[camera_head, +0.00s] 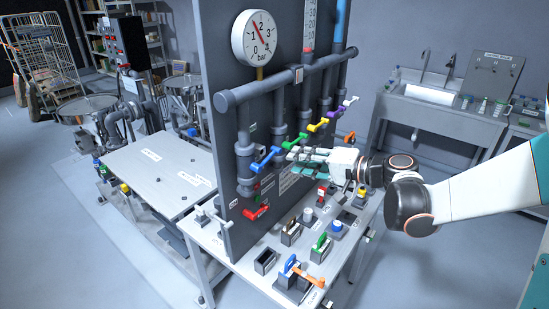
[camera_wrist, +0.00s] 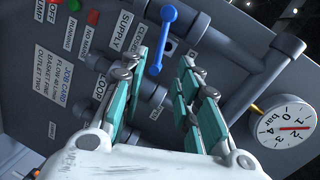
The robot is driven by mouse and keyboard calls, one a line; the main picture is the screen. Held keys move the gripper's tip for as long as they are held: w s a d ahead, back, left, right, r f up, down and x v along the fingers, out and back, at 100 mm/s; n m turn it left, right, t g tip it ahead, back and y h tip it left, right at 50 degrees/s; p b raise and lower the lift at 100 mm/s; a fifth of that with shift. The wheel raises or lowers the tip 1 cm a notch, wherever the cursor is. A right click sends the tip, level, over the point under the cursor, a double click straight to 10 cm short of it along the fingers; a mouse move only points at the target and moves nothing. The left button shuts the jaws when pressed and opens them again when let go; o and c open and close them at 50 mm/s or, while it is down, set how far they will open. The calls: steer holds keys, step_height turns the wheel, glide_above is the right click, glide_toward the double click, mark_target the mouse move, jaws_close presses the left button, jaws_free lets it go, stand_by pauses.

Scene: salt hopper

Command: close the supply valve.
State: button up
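The blue lever valve (camera_head: 265,159) is on the leftmost pipe of the dark panel. In the wrist view the blue lever (camera_wrist: 161,40) lies across its pipe, beside the labels SUPPLY (camera_wrist: 101,39) and CLOSED (camera_wrist: 121,26). My gripper (camera_head: 291,155) is to the right of the blue lever, just below the green lever (camera_head: 297,141). In the wrist view my gripper (camera_wrist: 165,58) has its teal-padded fingers spread, with the lever's near end seen in the gap between the tips. Nothing is held; contact with the lever cannot be told.
Yellow (camera_head: 318,125), purple (camera_head: 334,114) and white levers line the pipes to the right. A red lever (camera_head: 257,212) sits low on the panel. A round gauge (camera_head: 258,38) is above. The bench below carries several small controls, including an orange lever (camera_head: 308,276).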

steer(key=x, duration=0.8)
steer(key=shift+w+a+f+b, duration=0.15)
steer(key=shift+w+a+b, duration=0.05)
steer(key=shift+a+b, duration=0.1)
steer(key=shift+c, duration=0.3)
jaws_close()
